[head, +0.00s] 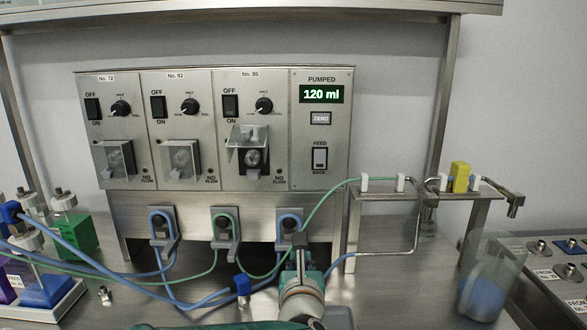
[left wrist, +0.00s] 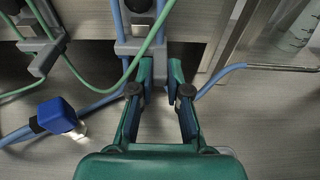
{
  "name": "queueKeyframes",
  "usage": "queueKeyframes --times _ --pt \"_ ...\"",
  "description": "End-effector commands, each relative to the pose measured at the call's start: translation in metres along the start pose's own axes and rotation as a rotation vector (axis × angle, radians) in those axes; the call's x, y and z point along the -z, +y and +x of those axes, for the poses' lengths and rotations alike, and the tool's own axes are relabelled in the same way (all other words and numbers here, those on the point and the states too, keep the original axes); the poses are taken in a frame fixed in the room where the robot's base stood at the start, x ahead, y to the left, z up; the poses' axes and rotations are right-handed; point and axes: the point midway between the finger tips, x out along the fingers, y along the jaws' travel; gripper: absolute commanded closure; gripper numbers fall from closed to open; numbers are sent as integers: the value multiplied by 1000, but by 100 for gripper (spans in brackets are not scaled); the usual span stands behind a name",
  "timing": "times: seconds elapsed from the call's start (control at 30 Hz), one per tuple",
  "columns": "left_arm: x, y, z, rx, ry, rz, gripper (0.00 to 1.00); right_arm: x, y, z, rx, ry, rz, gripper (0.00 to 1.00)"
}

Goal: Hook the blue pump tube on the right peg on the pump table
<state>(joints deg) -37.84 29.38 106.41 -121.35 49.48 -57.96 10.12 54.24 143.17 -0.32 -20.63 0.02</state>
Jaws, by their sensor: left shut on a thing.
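The right peg (head: 289,238) is a grey bracket below the pump panel, with a blue loop of tube around its upper part. In the left wrist view, blue tube (left wrist: 118,17) runs beside that peg. The blue pump tube (head: 343,262) leads from my left gripper's area to a bent metal pipe; it also shows in the left wrist view (left wrist: 215,78). My left gripper (head: 300,243) is just below and in front of the right peg. My right gripper is not in view.
A green tube (head: 325,205) crosses close by the right peg. The middle peg (head: 226,240) and left peg (head: 163,230) stand to the left. A beaker (head: 484,285) stands at the right.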

Motion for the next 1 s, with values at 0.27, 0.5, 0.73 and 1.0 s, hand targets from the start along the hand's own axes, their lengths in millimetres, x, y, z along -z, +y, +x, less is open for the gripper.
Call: queueKeyframes --times 0.27,0.5,0.73,1.0 --pt "0 0 2 0 0 0 100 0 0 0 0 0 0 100" --pt "0 0 3 0 0 0 100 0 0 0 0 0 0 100" --pt "-2 0 9 0 0 -1 100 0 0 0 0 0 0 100" --pt "-2 0 13 1 0 0 100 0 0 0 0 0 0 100"
